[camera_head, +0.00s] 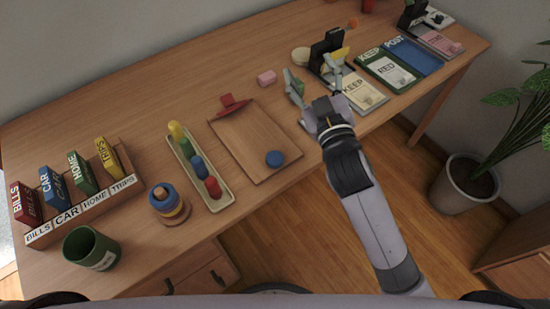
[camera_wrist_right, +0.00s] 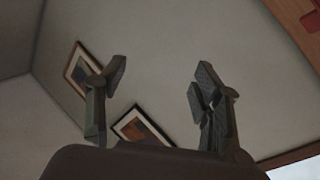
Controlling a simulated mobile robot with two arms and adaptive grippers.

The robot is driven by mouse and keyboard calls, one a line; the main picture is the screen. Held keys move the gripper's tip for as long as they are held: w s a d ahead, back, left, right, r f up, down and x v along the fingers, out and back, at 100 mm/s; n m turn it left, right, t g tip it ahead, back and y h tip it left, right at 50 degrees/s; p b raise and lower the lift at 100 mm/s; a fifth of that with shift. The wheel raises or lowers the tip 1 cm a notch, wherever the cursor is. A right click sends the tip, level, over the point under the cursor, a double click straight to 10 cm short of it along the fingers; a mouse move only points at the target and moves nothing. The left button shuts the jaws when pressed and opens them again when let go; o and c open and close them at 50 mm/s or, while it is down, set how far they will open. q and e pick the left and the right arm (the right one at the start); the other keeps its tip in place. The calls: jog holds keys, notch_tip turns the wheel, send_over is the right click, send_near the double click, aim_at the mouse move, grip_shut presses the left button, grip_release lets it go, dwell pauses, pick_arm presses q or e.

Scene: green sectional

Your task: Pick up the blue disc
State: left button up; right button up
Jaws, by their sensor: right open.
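The blue disc (camera_head: 275,159) lies flat on the wooden clipboard-like board (camera_head: 250,137), towards its lower right corner, in the head view. My right gripper (camera_head: 315,80) is in the head view, above and to the right of the disc and apart from it, over the table's right part. Its fingers are spread with nothing between them. In the right wrist view my right gripper (camera_wrist_right: 160,80) is also open and empty, with only wall and framed pictures beyond it; the disc is not in that view. My left gripper is not in view.
A tray of coloured pegs (camera_head: 215,199), a ring stacker (camera_head: 167,204), a green cup (camera_head: 91,249) and a card rack (camera_head: 80,215) stand left of the board. A pink block (camera_head: 266,77) lies behind it. Stamps and cards crowd the right side.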

jog(key=s+a+r+n+g+y, duration=0.4)
jog(key=a+r+n+g+y, duration=0.1)
jog(key=a+r+n+y, duration=0.4)
jog(key=s+a+r+n+g+y, duration=0.4)
jog(key=a+r+n+y, duration=0.4)
jog(key=n+y, duration=0.3)
jog(key=s+a+f+n+g+h, duration=0.35)
jog(key=s+a+n+g, duration=0.4)
jog(key=n+g, duration=0.6)
jog(key=n+t+h+p, duration=0.2)
jog(key=n+t+h, duration=0.25)
jog(key=h, duration=1.65)
send_over(273, 157)
jog(key=shift+g, duration=0.4)
notch_tip(273, 157, down, 27)
jog(key=shift+s+r, duration=0.1)
notch_tip(273, 157, down, 5)
jog(key=shift+r+p, duration=0.2)
jog(key=shift+p, duration=0.15)
jog(key=shift+f, duration=0.5)
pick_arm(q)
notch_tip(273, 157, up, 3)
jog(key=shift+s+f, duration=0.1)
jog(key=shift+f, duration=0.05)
